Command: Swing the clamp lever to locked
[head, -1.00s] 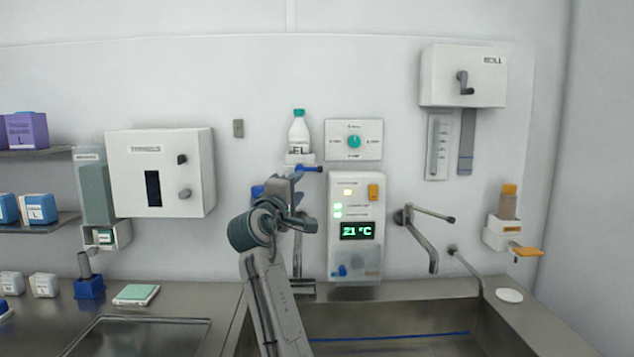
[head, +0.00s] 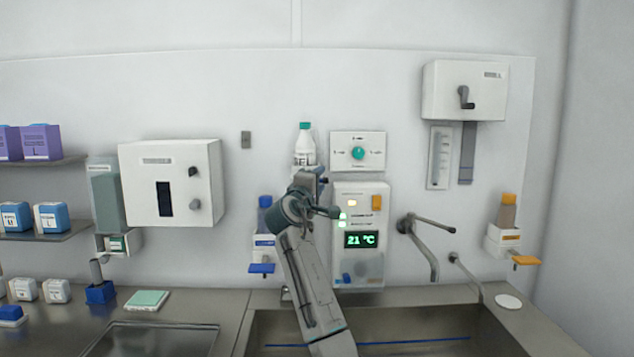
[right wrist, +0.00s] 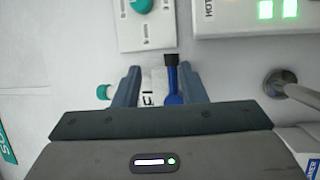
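The clamp lever (right wrist: 173,90) is blue with a black tip. In the right wrist view it lies between my right gripper's fingers, nearer the right-hand finger. My right gripper (right wrist: 157,85) is open, with a visible gap around the lever and no grip on it. In the head view my right gripper (head: 318,180) is in front of the white bottle's holder, and it mostly hides the lever. The white bottle (head: 304,148) with a green cap stands upright behind it. My left gripper is not in view.
A white panel with a green dial (head: 358,153) is right of the bottle, above the temperature unit (head: 360,265) reading 21 °C. A blue-capped dispenser (head: 264,245) hangs on the left. A tap (head: 420,240) stands out at right, above the sink (head: 430,340).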

